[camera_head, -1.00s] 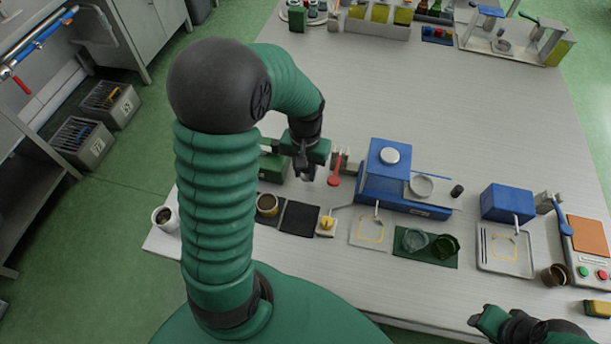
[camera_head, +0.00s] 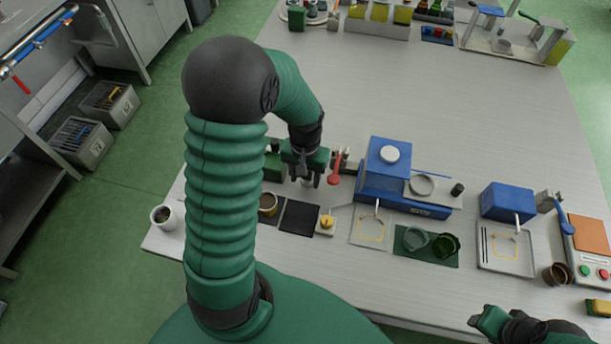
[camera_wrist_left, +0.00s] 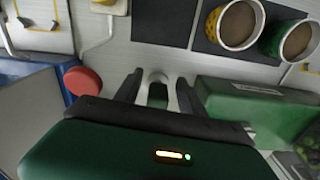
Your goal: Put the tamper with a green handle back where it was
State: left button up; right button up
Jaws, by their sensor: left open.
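My left gripper (camera_head: 303,180) is open and points down at the table, between the green box and the red-topped tool. In the left wrist view its two fingers (camera_wrist_left: 157,88) stand on either side of a small upright thing with a green part and a pale round part, likely the tamper with a green handle (camera_wrist_left: 157,95). The fingers look apart from it. In the head view the gripper mostly hides it; only a pale bit (camera_head: 307,184) shows below the fingers. My right gripper (camera_head: 490,322) is at the lower right, far from it; its fingers are not clear.
A green box (camera_head: 274,168) stands close left of the gripper, and a red-topped tool (camera_head: 334,181) and blue machine (camera_head: 384,180) to its right. A black mat (camera_head: 299,217) and a cup (camera_head: 268,204) lie nearer me. The table's far middle (camera_head: 440,110) is clear.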

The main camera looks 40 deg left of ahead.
pick_arm(q)
notch_tip(320, 180, up, 12)
jog(key=p, duration=0.2)
jog(key=s+d+f+m+t, duration=0.1)
jog(key=s+d+f+m, duration=0.1)
jog(key=d, duration=0.5)
jog(key=s+d+f+m+t, duration=0.1)
jog(key=d+f+m, duration=0.1)
jog(key=d, duration=0.5)
jog(key=shift+s+f+m+t, duration=0.3)
jog(key=shift+s+f+m, duration=0.1)
jog(key=shift+f, duration=0.2)
